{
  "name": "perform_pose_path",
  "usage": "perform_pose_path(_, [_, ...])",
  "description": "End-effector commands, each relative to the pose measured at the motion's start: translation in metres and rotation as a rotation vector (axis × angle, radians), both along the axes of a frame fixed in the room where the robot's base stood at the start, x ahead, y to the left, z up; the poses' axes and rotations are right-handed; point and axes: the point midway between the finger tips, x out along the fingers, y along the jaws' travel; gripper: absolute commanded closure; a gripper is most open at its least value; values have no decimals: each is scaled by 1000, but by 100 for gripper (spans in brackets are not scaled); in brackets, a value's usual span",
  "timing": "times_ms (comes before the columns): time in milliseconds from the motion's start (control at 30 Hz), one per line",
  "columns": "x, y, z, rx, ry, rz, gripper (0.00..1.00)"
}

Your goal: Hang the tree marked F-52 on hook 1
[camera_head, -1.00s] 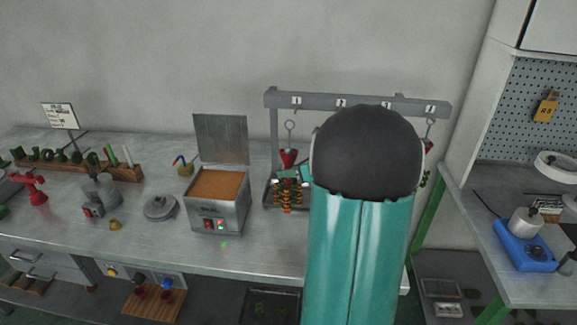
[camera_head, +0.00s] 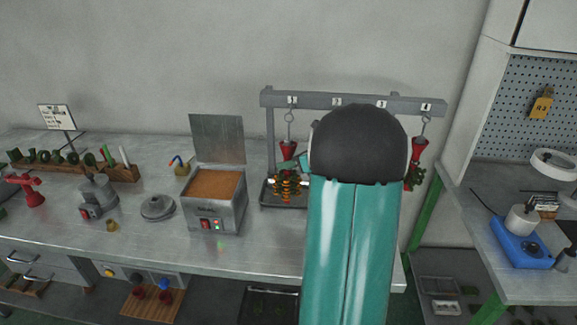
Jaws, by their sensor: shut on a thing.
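A tree with a red cup (camera_head: 287,149), a wire ring on top and orange branches (camera_head: 287,188) is upright below the hook marked 1 (camera_head: 292,100) on the grey rack (camera_head: 360,100). Its ring is close under the rail; I cannot tell whether it is on the hook. No F-52 mark can be read. My gripper (camera_head: 287,178) is at the tree, shut on it, with its fingers partly hidden by the branches. My dark arm joint and teal arm link cover the middle of the rack and hooks 2 and 3.
Another tree with a red cup (camera_head: 419,150) and green branches hangs at hook 4, right of my arm. A tray (camera_head: 270,203) lies under the rack. A wax pot (camera_head: 214,203) with raised lid stands to the left. A blue device (camera_head: 522,245) is on the right bench.

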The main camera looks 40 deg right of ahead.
Motion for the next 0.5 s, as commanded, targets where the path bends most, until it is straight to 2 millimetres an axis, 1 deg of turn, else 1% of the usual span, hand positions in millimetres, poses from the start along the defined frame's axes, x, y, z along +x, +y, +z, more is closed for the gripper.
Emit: perform_pose_path(500, [19, -23, -2, 0, -1, 0, 100])
